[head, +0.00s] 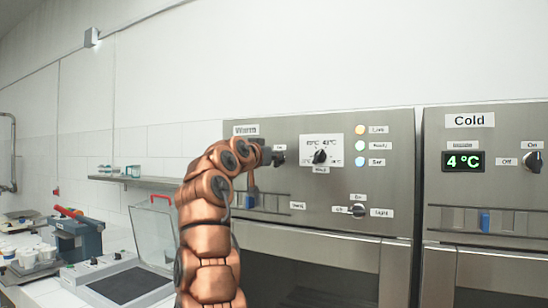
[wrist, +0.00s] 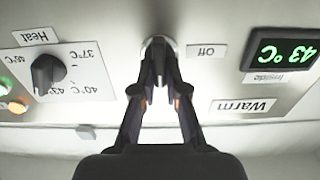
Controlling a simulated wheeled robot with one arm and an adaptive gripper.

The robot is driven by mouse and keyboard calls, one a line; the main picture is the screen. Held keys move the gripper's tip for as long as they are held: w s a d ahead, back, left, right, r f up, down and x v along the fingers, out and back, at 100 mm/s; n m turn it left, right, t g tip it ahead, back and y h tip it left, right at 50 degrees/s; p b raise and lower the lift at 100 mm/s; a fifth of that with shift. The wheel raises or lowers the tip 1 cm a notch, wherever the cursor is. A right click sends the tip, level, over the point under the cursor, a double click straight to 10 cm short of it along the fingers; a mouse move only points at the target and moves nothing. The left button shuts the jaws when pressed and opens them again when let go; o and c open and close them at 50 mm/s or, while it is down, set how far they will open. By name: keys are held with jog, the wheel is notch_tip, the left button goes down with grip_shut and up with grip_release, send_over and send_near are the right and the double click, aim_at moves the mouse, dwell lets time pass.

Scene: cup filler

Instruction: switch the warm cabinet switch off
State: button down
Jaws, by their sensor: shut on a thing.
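The warm cabinet (head: 290,190) is a grey steel front with a "Warm" label, left of the cold cabinet. Its dark switch knob (head: 280,158) is at the upper left of the panel, just past my fingertips. In the wrist view, which is upside down, the knob's round base (wrist: 150,42) shows behind the fingers. An "Off" label (wrist: 207,51) is beside it. My gripper (wrist: 158,72) is shut on the knob, and the fingers hide which way the knob points. My gripper also shows in the head view (head: 268,156), where my arm hides the cabinet's display.
A heat dial (head: 320,157), three indicator lamps and a light switch (head: 357,211) are right of the knob. The cold cabinet (head: 490,215) has its own switch (head: 534,162). A counter with equipment and a clear red-handled box (head: 152,235) is at left.

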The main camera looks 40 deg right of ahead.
dwell(0.4)
jog(key=shift+w+a+f+n+p, duration=0.15)
jog(key=shift+n+p, duration=0.95)
jog(key=shift+n, duration=1.85)
jog(key=shift+w+d+f+n+p, duration=0.15)
jog(key=shift+n+p, duration=0.95)
jog(key=shift+n, duration=1.9)
jog(key=shift+w+a+f+n+p, duration=0.2)
jog(key=shift+n+p, duration=0.9)
jog(key=shift+n, duration=1.85)
jog(key=shift+w+f, duration=0.1)
jog(key=shift+f, duration=0.05)
jog(key=c, duration=1.2)
grip_release()
jog(key=v, duration=1.2)
